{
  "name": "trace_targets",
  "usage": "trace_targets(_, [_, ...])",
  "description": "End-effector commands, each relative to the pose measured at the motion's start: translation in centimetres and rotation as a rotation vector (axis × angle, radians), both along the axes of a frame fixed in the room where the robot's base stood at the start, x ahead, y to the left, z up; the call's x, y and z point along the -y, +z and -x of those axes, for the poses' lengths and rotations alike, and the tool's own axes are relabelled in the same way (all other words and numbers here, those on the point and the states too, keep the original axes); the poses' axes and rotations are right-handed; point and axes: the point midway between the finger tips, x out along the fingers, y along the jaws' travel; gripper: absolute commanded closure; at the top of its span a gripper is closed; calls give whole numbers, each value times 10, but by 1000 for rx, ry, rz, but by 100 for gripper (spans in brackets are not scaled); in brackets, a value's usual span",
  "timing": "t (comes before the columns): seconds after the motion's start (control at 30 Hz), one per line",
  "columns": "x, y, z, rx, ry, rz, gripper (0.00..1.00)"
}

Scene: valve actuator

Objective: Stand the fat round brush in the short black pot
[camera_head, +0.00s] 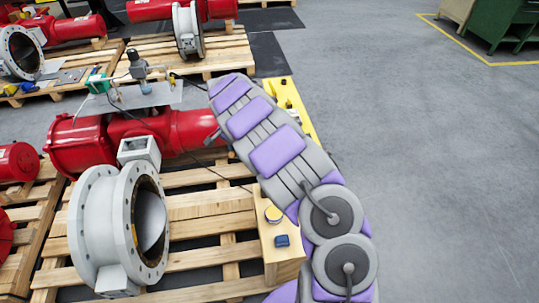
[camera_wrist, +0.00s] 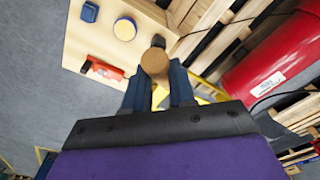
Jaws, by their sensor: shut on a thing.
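In the wrist view my gripper (camera_wrist: 155,78) has its two dark blue fingers on either side of a round brown end, which I take to be the fat round brush (camera_wrist: 154,61). The brush is seen end-on, so its length and bristles are hidden. A small dark shape (camera_wrist: 158,40) shows just beyond it; I cannot tell whether it is the short black pot or part of the brush. In the head view my arm hides the gripper and the brush.
A pale wooden surface holds a yellow-topped round tin (camera_head: 273,214), a blue block (camera_head: 281,240) and a red-and-black item (camera_wrist: 103,68). A red actuator (camera_head: 150,130) and grey valve (camera_head: 118,225) stand on pallets at left. Open grey floor lies at right.

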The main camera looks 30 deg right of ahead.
Motion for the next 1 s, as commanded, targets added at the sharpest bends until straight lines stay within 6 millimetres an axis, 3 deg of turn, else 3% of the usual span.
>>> trace_targets(0.53, [44, -57, -15, -73, -641, -454, 100])
trace_targets(1.0, [106, -101, -23, 68, -1062, -793, 100])
